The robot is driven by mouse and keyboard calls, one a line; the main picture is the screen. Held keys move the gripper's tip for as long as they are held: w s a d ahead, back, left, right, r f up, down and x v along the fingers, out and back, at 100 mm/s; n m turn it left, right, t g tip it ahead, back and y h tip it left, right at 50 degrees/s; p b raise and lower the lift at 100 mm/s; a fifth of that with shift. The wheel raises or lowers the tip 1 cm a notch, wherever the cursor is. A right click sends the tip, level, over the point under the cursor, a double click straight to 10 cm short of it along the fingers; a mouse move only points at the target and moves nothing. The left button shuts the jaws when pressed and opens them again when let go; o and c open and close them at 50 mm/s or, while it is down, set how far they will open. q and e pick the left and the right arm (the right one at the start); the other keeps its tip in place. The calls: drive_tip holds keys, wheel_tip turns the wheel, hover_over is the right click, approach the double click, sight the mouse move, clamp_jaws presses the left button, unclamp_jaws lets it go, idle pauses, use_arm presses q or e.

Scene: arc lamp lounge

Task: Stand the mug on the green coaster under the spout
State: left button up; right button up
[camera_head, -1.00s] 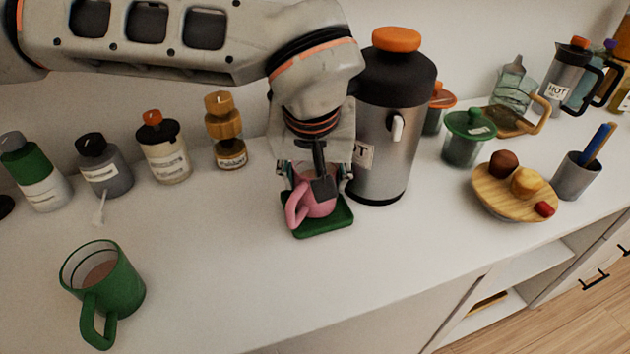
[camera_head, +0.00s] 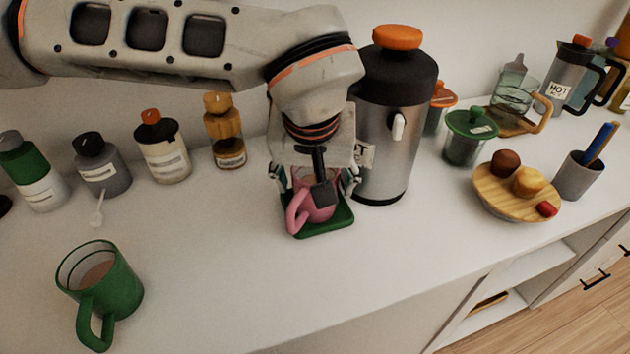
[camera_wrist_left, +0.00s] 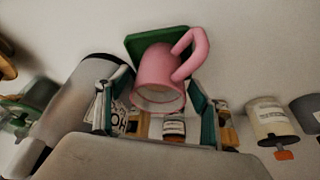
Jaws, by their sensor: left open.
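The pink mug (camera_head: 313,208) stands on the square green coaster (camera_head: 338,222), its handle toward the front left. The wrist view also shows the mug (camera_wrist_left: 158,75) on the coaster (camera_wrist_left: 135,42). My left gripper (camera_head: 316,182) is open over the mug, and a finger shows on each side of it. In the wrist view there is a gap between the mug and the fingers of the gripper (camera_wrist_left: 155,118). The steel dispenser (camera_head: 387,160) with orange lid stands right behind the coaster. Its white spout (camera_head: 398,126) is to the right of the mug. My right gripper is not in view.
A green mug (camera_head: 118,285) with brown contents stands front left. Several bottles line the wall, including a cream one (camera_head: 163,160). A green-lidded jar (camera_head: 465,145) and a wooden food plate (camera_head: 500,195) are to the right. The counter front centre is clear.

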use_arm(q)
drive_tip(key=p+v, duration=0.3)
drive_tip(key=v, duration=0.8)
drive_tip(key=shift+s+r, duration=0.2)
drive_tip(key=shift+r, duration=0.15)
